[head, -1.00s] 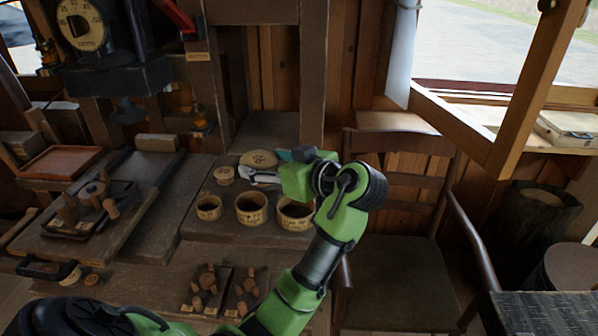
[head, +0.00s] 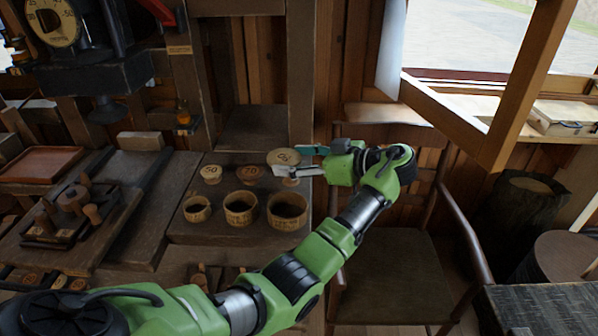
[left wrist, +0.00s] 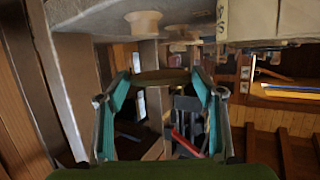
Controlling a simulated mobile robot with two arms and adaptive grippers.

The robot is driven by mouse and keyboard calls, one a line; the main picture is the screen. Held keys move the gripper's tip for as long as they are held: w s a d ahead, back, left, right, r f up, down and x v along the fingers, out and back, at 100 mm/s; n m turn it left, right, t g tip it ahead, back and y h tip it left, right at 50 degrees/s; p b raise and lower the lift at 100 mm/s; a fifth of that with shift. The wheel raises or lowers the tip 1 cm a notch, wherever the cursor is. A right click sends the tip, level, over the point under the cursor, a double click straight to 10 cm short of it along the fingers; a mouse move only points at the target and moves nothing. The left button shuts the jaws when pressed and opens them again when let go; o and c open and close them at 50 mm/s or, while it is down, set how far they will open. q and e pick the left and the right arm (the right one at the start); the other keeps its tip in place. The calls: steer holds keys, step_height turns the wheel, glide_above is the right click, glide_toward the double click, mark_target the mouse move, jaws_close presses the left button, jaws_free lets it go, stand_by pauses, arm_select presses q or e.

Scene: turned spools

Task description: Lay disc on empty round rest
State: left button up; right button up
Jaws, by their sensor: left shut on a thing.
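My left gripper (head: 300,161) is shut on a flat tan disc (head: 283,157) with dark marks on its top. It holds the disc roughly level above the back right of the wooden bench. In the left wrist view the disc (left wrist: 160,77) shows edge-on between the two teal fingertips. A small round tan rest (head: 290,182) shows just below the disc, partly hidden by a finger; its top is hidden. Two more round spool-like pieces with dark marks, one at left (head: 211,173) and one in the middle (head: 248,173), stand in line with it. My right gripper is not in view.
Three round wooden cups, small (head: 197,209), medium (head: 240,208) and large (head: 287,211), stand in front of the row. A post (head: 300,90) rises behind. A chair (head: 385,270) is at right. A dark tray with pegs (head: 75,210) lies at left.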

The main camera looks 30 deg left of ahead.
mark_target(299, 184)
arm_select(q)
steer(key=shift+w+d+f, duration=0.2)
steer(key=shift+w+f, duration=0.5)
steer(key=shift+f, duration=0.45)
step_height(299, 184, down, 2)
steer(key=shift+f+p, duration=0.1)
steer(key=shift+p, duration=0.4)
steer(key=shift+w+f, duration=0.1)
steer(key=shift+f, duration=0.1)
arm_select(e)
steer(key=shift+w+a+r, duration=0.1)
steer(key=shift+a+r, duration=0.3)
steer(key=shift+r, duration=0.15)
arm_select(q)
steer(key=shift+f, duration=0.1)
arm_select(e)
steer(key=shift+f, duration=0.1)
arm_select(q)
steer(key=shift+f+b, duration=0.1)
steer(key=shift+b, duration=0.2)
steer(key=o, duration=0.5)
steer(key=shift+o, duration=0.2)
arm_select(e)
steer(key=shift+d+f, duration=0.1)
